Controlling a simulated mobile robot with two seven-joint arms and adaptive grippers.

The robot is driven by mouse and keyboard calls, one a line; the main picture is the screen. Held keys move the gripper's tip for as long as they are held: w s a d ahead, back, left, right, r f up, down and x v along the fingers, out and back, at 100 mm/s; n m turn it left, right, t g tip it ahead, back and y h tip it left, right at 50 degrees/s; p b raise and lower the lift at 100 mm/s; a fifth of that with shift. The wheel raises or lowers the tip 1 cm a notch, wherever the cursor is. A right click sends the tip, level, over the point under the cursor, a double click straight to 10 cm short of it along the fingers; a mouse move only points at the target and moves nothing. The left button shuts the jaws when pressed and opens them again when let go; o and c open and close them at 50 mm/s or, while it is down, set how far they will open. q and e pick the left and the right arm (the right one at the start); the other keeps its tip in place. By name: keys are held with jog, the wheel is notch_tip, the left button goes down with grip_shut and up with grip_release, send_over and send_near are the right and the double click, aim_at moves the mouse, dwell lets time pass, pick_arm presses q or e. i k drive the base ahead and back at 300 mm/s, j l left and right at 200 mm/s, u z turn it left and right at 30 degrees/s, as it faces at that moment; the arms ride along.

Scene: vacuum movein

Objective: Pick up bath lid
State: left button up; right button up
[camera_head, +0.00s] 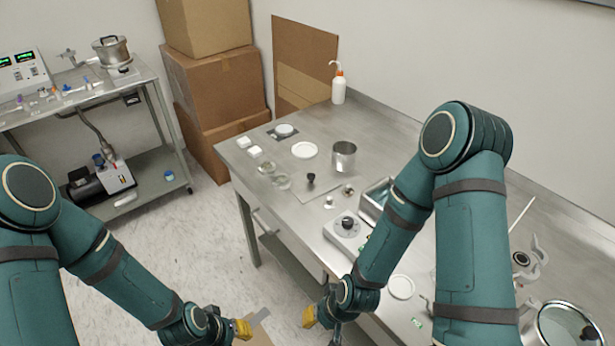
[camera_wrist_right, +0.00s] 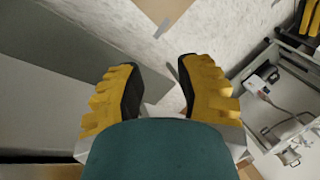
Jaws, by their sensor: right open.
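A rectangular steel bath (camera_head: 373,208) stands on the steel bench beside a control box with a black knob (camera_head: 347,224); my right arm hides part of it. I cannot tell which piece is the bath lid. Flat white round discs lie on the bench, one near the front edge (camera_head: 401,287) and one farther back (camera_head: 305,150). My right gripper (camera_head: 322,322) is low beside the bench's front edge, away from these things. In the right wrist view its yellow fingers (camera_wrist_right: 155,92) are apart with nothing between them. My left gripper (camera_head: 240,329) is low, left of the right one; its opening is unclear.
A steel beaker (camera_head: 343,156), small glass dishes (camera_head: 281,182) and a wash bottle (camera_head: 338,88) stand on the bench. A round glass-topped vessel (camera_head: 567,328) is at the bottom right. Cardboard boxes (camera_head: 219,88) and a steel cart (camera_head: 150,158) stand behind open floor (camera_head: 200,232).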

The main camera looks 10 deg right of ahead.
aim_at(309, 183)
jog(key=k+j+z, duration=0.1)
jog(key=z, duration=0.25)
jog(key=k+j+z, duration=0.1)
jog(key=z, duration=0.3)
jog(key=k+z, duration=0.15)
jog(key=z, duration=0.2)
